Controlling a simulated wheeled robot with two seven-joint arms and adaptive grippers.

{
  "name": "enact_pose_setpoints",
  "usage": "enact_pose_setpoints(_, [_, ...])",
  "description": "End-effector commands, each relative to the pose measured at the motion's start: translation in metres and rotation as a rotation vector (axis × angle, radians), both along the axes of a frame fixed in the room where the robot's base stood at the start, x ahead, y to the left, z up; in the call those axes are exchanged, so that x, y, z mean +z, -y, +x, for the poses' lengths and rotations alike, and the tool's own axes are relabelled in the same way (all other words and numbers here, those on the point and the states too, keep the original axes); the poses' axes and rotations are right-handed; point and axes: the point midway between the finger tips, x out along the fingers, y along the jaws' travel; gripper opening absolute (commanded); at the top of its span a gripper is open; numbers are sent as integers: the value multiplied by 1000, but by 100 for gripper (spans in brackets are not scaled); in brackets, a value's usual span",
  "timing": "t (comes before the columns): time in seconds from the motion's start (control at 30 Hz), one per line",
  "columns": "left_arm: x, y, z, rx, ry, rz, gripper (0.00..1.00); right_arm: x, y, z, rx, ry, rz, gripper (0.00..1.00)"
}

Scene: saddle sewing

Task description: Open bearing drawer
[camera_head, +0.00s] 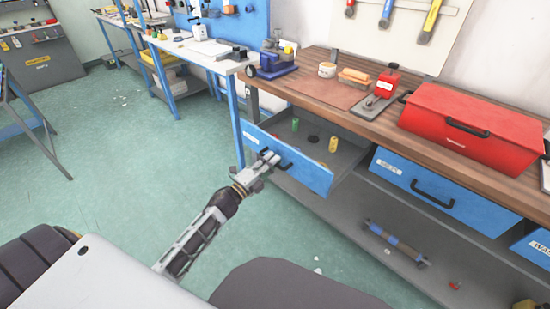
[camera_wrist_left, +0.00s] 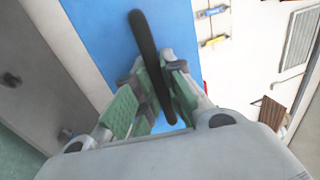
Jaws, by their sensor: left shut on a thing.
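A blue-fronted drawer (camera_head: 300,167) under the wooden workbench stands pulled out, with its grey inside showing. Inside it are a yellow cylinder (camera_head: 333,145), a dark green round piece (camera_head: 313,139) and other small parts. My left gripper (camera_head: 268,160) is at the black handle on the drawer front, shut on it. In the left wrist view the dark handle (camera_wrist_left: 150,62) runs between the green-padded fingers of the gripper (camera_wrist_left: 160,95), against the blue front. The drawer's label is too small to read. My right gripper is not in view.
A second blue drawer (camera_head: 440,187) to the right is shut. A red toolbox (camera_head: 470,125) and a small red device (camera_head: 385,85) stand on the workbench (camera_head: 310,85). Green floor to the left is clear.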

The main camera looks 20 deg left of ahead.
Motion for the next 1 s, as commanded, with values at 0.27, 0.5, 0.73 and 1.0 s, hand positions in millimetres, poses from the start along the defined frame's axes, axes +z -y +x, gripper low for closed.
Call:
enact_pose_setpoints(0.27, [-2,0,-2,0,-3,0,0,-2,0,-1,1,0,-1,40])
enact_pose_setpoints(0.5, [-2,0,-2,0,-2,0,25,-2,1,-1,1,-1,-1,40])
enact_pose_setpoints(0.73, [-1,0,-2,0,-1,0,34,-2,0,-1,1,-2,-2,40])
enact_pose_setpoints(1.0, [-1,-1,-3,0,-1,0,34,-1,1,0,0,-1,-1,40])
